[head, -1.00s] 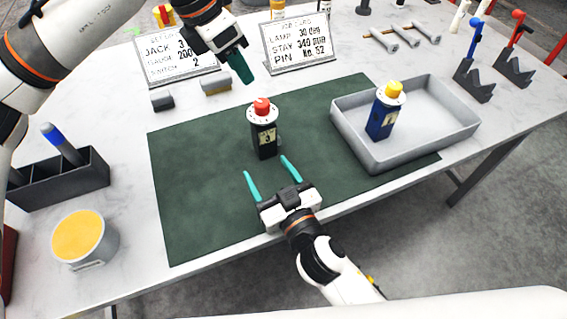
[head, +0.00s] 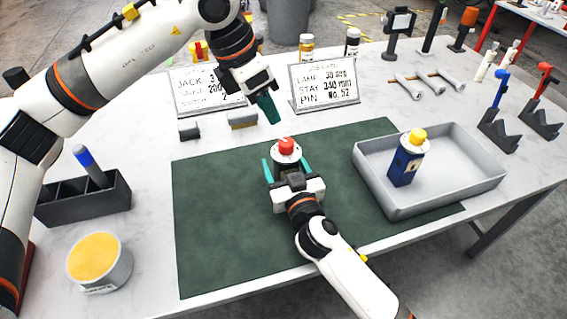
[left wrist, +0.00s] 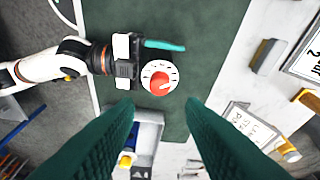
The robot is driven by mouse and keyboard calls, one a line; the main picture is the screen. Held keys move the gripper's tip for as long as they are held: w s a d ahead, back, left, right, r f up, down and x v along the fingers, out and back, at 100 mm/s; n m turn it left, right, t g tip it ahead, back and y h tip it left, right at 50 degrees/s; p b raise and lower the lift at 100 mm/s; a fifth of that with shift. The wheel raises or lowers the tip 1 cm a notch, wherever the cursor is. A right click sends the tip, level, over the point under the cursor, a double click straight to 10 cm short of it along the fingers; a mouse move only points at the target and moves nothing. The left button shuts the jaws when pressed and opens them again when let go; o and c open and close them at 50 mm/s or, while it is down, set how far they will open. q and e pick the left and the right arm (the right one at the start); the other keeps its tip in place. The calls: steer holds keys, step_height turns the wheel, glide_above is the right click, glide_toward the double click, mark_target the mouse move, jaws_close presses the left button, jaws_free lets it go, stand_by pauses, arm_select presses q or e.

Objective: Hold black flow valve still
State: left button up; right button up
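The black flow valve (head: 286,149), with a red knob and white dial on top, stands upright on the green mat (head: 220,240). My right gripper (head: 286,170) is low at the valve, its teal fingers apart on either side; the gripper body hides most of the black casing. I see no clear contact. In the left wrist view the valve's dial (left wrist: 160,80) lies beyond my fingers, with one right finger beside it. My left gripper (head: 267,108) is open and empty, above the table behind the valve; its spread fingers show in the left wrist view (left wrist: 160,108).
A grey tray (head: 470,183) on the right holds a blue valve (head: 405,165) with a yellow knob. Two sign cards (head: 325,88) and grey blocks (head: 243,121) stand behind the mat. A dark bin (head: 85,203) and yellow-topped tin (head: 98,262) are left. The mat's left part is clear.

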steer(key=shift+w+a, duration=0.1)
steer(key=shift+w, duration=0.15)
